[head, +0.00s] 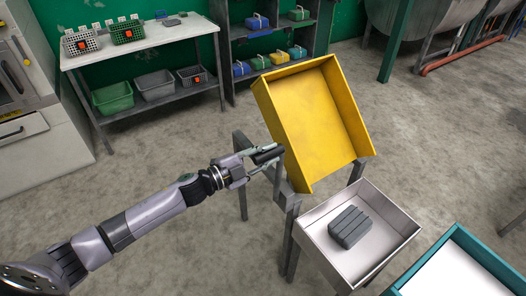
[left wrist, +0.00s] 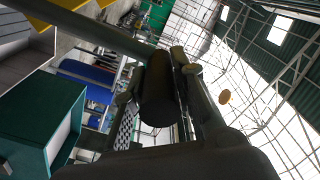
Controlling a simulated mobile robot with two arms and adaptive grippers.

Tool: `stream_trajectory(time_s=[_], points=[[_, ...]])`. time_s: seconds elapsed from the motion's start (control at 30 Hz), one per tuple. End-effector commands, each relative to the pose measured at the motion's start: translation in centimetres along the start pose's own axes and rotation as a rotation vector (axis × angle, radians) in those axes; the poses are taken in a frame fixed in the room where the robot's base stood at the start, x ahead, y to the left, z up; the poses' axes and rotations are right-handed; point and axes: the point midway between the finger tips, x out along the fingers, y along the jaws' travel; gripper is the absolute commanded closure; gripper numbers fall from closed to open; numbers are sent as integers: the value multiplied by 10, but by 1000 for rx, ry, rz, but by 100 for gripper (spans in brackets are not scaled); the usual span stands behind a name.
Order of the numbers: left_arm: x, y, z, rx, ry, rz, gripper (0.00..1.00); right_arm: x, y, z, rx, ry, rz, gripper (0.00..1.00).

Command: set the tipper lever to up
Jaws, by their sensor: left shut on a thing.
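The tipper is a yellow tray (head: 315,110) tilted steeply on a grey stand (head: 290,225) in the head view. My left gripper (head: 266,157) is at the left side of the tipper, shut on the dark handle of the tipper lever (head: 268,153). In the left wrist view, the black cylindrical lever handle (left wrist: 160,92) lies between the fingers of my left gripper (left wrist: 175,95). The grey lever bar (head: 277,178) is partly hidden beside the tray, so its exact angle is hard to tell. My right gripper is not in view.
A pale tray (head: 395,217) below the tipper holds a dark grey grooved block (head: 350,227). A teal-rimmed tray (head: 482,246) stands at the lower right. A white table (head: 150,40) with baskets and a shelf (head: 235,50) stand behind. The floor at the left is clear.

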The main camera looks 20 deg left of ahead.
Motion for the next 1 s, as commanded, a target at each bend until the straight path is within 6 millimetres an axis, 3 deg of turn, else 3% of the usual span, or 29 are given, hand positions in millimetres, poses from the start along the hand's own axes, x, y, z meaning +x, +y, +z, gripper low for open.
stream_trajectory(time_s=[0.2, 0.67, 0.7, 1.0], points=[[1, 4, -9, 50, 2, -4, 100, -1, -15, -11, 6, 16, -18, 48], [0, 8, -10, 62, 2, -1, 100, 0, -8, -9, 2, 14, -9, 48], [0, 8, -10, 61, 2, -1, 73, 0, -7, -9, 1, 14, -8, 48], [0, 6, -10, 61, 2, -3, 55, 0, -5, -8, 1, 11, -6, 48]])
